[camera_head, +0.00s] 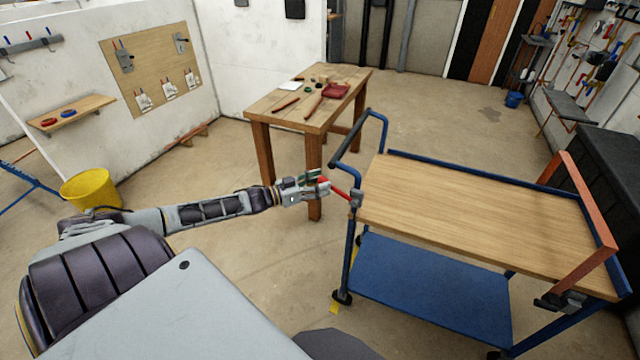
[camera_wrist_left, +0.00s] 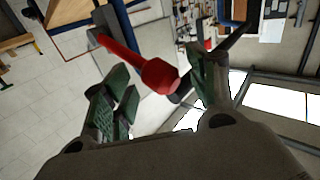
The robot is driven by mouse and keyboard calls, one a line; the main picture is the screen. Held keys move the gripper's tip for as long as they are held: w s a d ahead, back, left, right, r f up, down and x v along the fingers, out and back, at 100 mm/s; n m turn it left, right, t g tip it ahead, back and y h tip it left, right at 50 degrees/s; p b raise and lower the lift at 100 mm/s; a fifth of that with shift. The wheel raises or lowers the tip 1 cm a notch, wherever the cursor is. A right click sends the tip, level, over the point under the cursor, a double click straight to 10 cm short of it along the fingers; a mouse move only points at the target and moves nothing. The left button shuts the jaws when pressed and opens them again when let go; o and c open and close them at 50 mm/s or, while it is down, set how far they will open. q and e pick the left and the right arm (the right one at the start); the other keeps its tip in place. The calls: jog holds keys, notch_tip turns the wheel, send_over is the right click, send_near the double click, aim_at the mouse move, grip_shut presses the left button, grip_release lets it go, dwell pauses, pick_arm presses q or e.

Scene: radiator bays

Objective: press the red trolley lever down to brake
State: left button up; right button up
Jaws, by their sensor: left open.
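The blue trolley (camera_head: 470,215) with a wooden top stands at the right in the head view. Its red lever (camera_head: 341,192) sticks out from a grey bracket at the near left corner, toward my left gripper (camera_head: 316,186). In the left wrist view the red lever (camera_wrist_left: 140,62) has a thick knob end that shows between the green-padded fingers of my left gripper (camera_wrist_left: 165,88). The fingers are open and spread to either side of the knob. Whether they touch it cannot be told. My right gripper is in neither view.
A wooden table (camera_head: 285,104) with tools stands behind the gripper. The trolley's blue handle (camera_head: 350,150) rises just beyond the lever. A yellow bucket (camera_head: 90,188) stands at the left. The floor between bucket and table is mostly clear.

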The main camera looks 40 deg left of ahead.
pick_arm(q)
jog(key=shift+w+d, duration=0.1)
jog(key=shift+w, duration=0.1)
dwell(0.3)
jog(key=shift+r, duration=0.1)
grip_shut()
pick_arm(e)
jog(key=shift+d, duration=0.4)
